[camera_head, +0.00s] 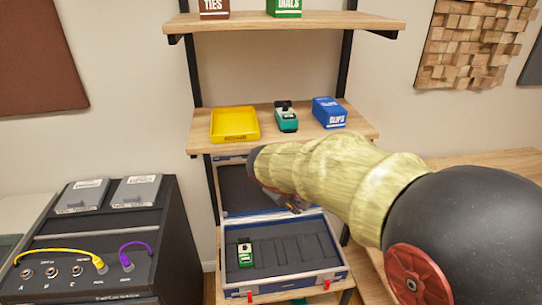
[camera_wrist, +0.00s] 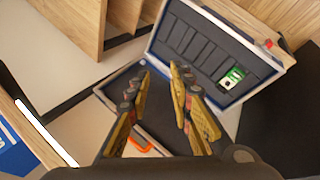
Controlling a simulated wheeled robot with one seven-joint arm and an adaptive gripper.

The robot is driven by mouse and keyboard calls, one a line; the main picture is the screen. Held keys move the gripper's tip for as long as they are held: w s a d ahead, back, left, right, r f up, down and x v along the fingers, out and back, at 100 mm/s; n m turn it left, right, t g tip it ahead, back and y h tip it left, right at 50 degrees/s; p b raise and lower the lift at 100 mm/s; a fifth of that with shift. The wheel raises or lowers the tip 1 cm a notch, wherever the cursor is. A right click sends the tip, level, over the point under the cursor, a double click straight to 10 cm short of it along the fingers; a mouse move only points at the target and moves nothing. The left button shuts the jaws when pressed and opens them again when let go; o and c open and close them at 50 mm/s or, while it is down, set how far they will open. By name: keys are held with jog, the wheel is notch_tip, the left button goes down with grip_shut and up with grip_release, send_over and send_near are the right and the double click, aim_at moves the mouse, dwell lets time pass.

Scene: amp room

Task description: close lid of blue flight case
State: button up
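The blue flight case (camera_head: 340,278) stands open on the lower shelf. Its dark foam base has several slots, and a small green pedal (camera_head: 245,254) sits in the left one. Its lid (camera_head: 236,190) is raised at the back, dark inside with a blue and pale rim; my arm hides its right part. My gripper (camera_head: 296,204) is at the lid's right side, above the base's back edge. In the wrist view my gripper (camera_wrist: 160,69) has its fingers apart with nothing between them, in front of the lid's dark panel (camera_wrist: 154,105). I cannot tell whether it touches the lid.
The shelf above holds a yellow tray (camera_head: 234,138), a teal pedal (camera_head: 286,122) and a blue clips box (camera_head: 329,112). A black equipment rack (camera_head: 95,240) with cables stands at the left. A wooden surface (camera_head: 480,165) lies at the right behind my arm.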

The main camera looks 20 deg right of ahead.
jog(key=shift+w+d+f+n+t+h+b, duration=0.8)
jog(key=shift+w+d+f+n+t, duration=0.9)
jog(key=shift+w, duration=5.25)
jog(key=shift+w+d+f+n+t+h+b, duration=0.4)
jog(key=shift+w+d+f+n+t+b, duration=1.25)
jog(key=shift+w, duration=5.35)
jog(key=shift+w+d+f+n+t+h+b, duration=0.8)
jog(key=shift+w+d, duration=1.65)
jog(key=shift+w, duration=4.5)
jog(key=shift+n, duration=0.25)
grip_shut()
